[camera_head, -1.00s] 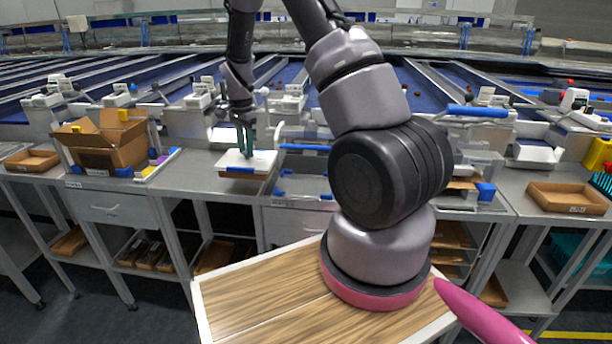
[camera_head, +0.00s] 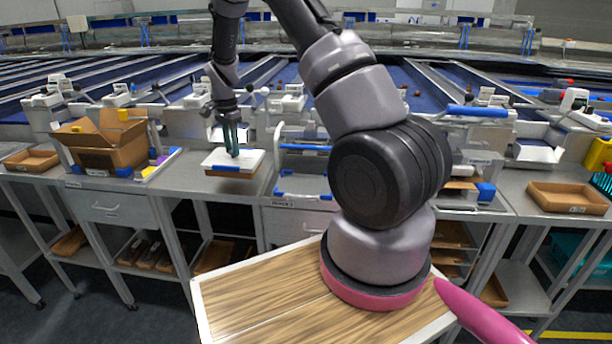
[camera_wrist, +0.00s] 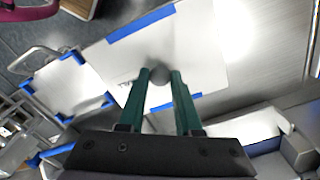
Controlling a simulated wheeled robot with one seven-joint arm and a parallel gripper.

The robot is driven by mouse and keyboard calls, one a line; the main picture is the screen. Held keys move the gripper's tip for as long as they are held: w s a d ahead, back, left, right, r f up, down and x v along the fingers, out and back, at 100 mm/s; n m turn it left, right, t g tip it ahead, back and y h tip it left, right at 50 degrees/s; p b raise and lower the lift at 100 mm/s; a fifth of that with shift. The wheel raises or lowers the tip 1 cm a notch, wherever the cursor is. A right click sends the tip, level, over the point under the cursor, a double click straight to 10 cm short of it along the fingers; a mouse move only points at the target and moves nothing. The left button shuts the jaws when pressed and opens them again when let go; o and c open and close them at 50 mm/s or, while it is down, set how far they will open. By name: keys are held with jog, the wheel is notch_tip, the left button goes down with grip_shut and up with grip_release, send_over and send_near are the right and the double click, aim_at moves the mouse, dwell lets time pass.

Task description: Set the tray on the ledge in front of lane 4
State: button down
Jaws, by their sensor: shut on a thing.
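The tray is a white rectangular plate with blue strips on its edges and a round grey knob at its middle. It shows in the head view (camera_head: 215,158) and fills the middle of the wrist view (camera_wrist: 120,62). My gripper (camera_head: 233,152) reaches down onto the tray from above; its green fingers (camera_wrist: 161,76) are shut on the tray's knob. A shadow under the tray in the head view suggests it is a little above the grey bench, but the exact gap is hard to tell. I cannot read any lane number or single out the ledge.
An open cardboard box (camera_head: 105,140) stands on the bench left of the tray. A blue-cornered holder (camera_head: 305,180) lies to the right, also in the wrist view (camera_wrist: 65,85). A brown bin (camera_head: 568,198) is far right. White scale-like devices line the lanes behind.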

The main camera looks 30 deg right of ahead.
aim_at(217, 156)
jog(key=shift+w+a, duration=0.85)
jog(key=shift+a, duration=0.35)
jog(key=shift+w+a, duration=0.85)
jog(key=shift+a, duration=0.3)
jog(key=shift+f, duration=2.7)
jog(key=c, duration=0.5)
grip_release()
jog(key=shift+r, duration=0.1)
jog(key=shift+r, duration=4.45)
